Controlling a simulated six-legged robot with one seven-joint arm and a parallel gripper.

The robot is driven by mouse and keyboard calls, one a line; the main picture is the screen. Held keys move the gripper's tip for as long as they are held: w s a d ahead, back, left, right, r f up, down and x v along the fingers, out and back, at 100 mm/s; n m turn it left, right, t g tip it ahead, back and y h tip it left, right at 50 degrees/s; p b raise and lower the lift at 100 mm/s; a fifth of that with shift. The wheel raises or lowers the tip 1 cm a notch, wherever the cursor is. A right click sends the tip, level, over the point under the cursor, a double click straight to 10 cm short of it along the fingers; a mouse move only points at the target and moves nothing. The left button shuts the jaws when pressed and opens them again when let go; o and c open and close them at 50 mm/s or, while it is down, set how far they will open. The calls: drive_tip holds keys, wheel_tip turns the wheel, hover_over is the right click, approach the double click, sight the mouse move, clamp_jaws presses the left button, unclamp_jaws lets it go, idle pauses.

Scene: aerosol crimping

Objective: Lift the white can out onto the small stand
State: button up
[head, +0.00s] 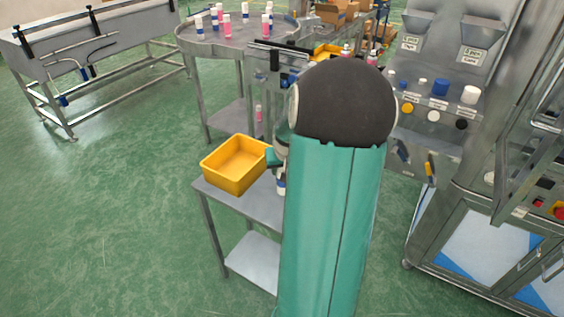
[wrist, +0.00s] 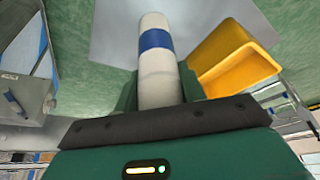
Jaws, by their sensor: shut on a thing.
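The white can (wrist: 155,68) with a blue band is between the two green fingers of my gripper (wrist: 160,88) in the wrist view. My gripper is shut on it. In the head view a small part of the can (head: 281,187) shows below my gripper, beside my arm, which hides the rest. The small stand (head: 258,206) is a grey metal table with a lower shelf. The can is over or at its top, near the yellow bin; I cannot tell whether it touches. The stand's top also shows in the wrist view (wrist: 115,30).
A yellow bin (head: 236,165) sits on the stand's left part, close to the can. A round metal table (head: 215,45) with several bottles stands behind. A machine panel (head: 435,110) stands at the right. Green floor at the left is clear.

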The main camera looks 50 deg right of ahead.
sight(283, 185)
drive_tip(key=shift+a+r, duration=0.15)
drive_tip(key=shift+s, duration=0.1)
drive_tip(key=shift+f, duration=0.4)
drive_tip(key=shift+a+f, duration=0.1)
drive_tip(key=shift+f, duration=2.6)
drive_tip(key=shift+f, duration=0.5)
drive_tip(key=o, duration=1.4)
